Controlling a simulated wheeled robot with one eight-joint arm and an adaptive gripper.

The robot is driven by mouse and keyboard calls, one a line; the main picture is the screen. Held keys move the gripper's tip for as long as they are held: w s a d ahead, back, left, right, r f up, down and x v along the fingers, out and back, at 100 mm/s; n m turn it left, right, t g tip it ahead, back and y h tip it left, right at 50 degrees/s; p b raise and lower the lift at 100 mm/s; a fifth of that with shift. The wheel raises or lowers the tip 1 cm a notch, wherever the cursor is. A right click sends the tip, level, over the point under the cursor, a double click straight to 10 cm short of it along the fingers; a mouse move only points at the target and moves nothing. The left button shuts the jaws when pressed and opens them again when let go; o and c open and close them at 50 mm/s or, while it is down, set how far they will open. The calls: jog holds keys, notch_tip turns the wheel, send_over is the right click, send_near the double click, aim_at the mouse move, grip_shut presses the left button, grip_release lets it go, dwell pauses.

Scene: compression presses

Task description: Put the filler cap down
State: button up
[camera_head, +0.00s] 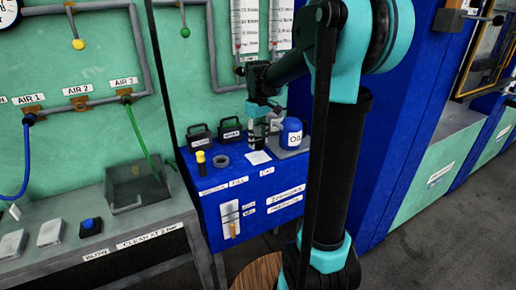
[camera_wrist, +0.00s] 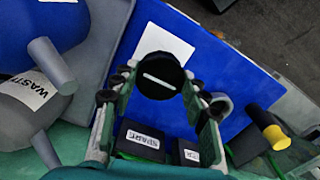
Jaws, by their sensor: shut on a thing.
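My gripper (camera_wrist: 165,84) is shut on the filler cap (camera_wrist: 158,76), a round black cap with a white bar across its face, held between the two fingers in the wrist view. In the head view, my gripper (camera_head: 258,125) is over the back right part of the blue cabinet top (camera_head: 240,178), above a white sheet (camera_head: 258,157). I cannot make out the cap clearly there. The sheet (camera_wrist: 172,42) shows partly behind the cap in the wrist view. A grey ring (camera_head: 221,160) sits on the cabinet top, left of the sheet; a finger partly hides it (camera_wrist: 224,103) in the wrist view.
A black piece with a yellow top (camera_head: 201,158) stands left of the ring. Black labelled cans (camera_head: 199,139) stand at the back. A blue oil can (camera_head: 291,132) stands right of my gripper, on a grey tray. A grey "WASTE" container (camera_wrist: 25,108) is at left in the wrist view.

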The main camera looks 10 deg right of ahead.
aim_at(258, 148)
jog(key=shift+f, duration=1.95)
jog(key=o, duration=1.3)
jog(key=shift+f, duration=0.1)
jog(key=shift+c, duration=0.2)
notch_tip(258, 148, up, 12)
jog(key=shift+f, duration=0.1)
jog(key=s+d+f+m+t, duration=0.2)
jog(key=s+f+m, duration=0.1)
jog(key=s+f, duration=0.7)
jog(key=s+d+f+m+t, duration=0.2)
jog(key=s+f+m, duration=0.1)
jog(key=s+f, duration=0.8)
jog(key=shift+s+f+m, duration=0.2)
jog(key=shift+s+m, duration=0.2)
jog(key=shift+s, duration=0.15)
